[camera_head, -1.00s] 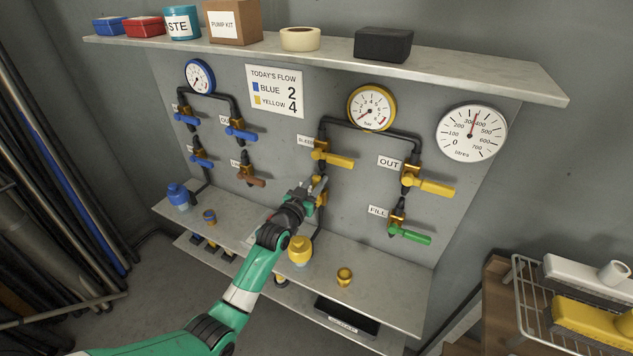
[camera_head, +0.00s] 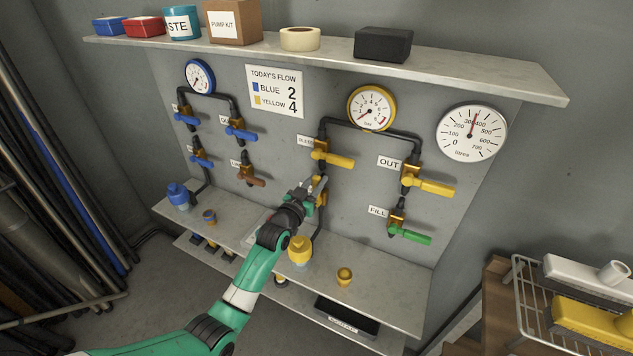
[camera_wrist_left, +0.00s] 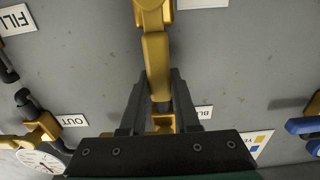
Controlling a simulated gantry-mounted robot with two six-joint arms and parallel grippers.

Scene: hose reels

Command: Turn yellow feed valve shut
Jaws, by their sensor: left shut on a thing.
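My left gripper (camera_head: 316,189) reaches the lower valve of the yellow pipe loop from the lower left in the head view. The gripper hides much of this valve, whose brass-yellow body (camera_head: 321,200) shows just beside the fingers. In the left wrist view, the yellow feed valve handle (camera_wrist_left: 156,60) runs between the two dark fingers, in line with the pipe. The fingers of my left gripper (camera_wrist_left: 157,85) are shut on it. The valve's own label is not readable. My right gripper is not in view.
A yellow lever (camera_head: 340,161) sits just above, with another yellow lever (camera_head: 436,187) marked OUT and a green lever (camera_head: 411,236) to the right. Below, a yellow bottle (camera_head: 300,251) and a brass cup (camera_head: 345,277) stand on the ledge (camera_head: 385,290). The upper shelf overhangs the panel.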

